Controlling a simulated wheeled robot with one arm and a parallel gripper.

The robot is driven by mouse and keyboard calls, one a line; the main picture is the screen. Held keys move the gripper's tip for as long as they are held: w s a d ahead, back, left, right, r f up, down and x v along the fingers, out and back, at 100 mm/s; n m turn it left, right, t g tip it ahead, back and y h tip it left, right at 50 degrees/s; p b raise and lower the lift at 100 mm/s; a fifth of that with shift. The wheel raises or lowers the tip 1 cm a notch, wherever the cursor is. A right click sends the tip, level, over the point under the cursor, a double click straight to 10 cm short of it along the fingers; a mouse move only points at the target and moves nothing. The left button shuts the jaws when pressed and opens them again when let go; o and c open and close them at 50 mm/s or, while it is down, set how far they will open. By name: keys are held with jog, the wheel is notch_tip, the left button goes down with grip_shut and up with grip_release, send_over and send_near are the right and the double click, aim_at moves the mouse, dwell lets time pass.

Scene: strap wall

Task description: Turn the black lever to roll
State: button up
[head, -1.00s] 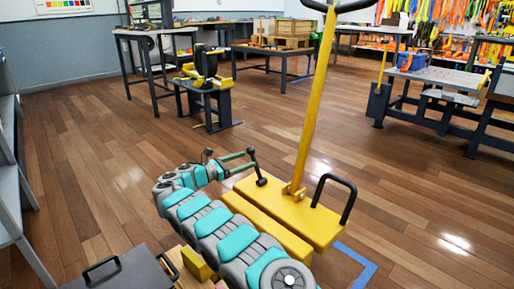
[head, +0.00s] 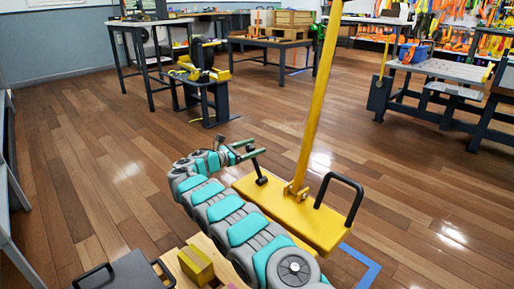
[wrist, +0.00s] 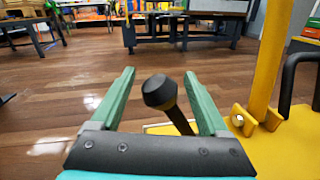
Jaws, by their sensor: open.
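The black lever (wrist: 160,92) has a dark faceted knob on a short stalk. In the wrist view the knob stands between the two green fingers of my gripper (wrist: 159,74), with gaps on both sides. The stalk leans down to the right. In the head view the lever (head: 261,180) rises from the yellow base (head: 285,213), beside the foot of the yellow post. My gripper (head: 251,148) is open at the lever's top. Its near finger seems to overlap the knob there, so contact cannot be told from that view.
A yellow post (head: 318,100) stands close right of my gripper, with a black loop handle (head: 345,197) beyond it. Blue tape (head: 362,266) marks the floor on the right. Work tables (head: 270,47) stand farther back. The wooden floor (head: 110,170) at left is open.

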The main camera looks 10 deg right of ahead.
jog(key=shift+x, duration=1)
grip_shut()
dwell(0.7)
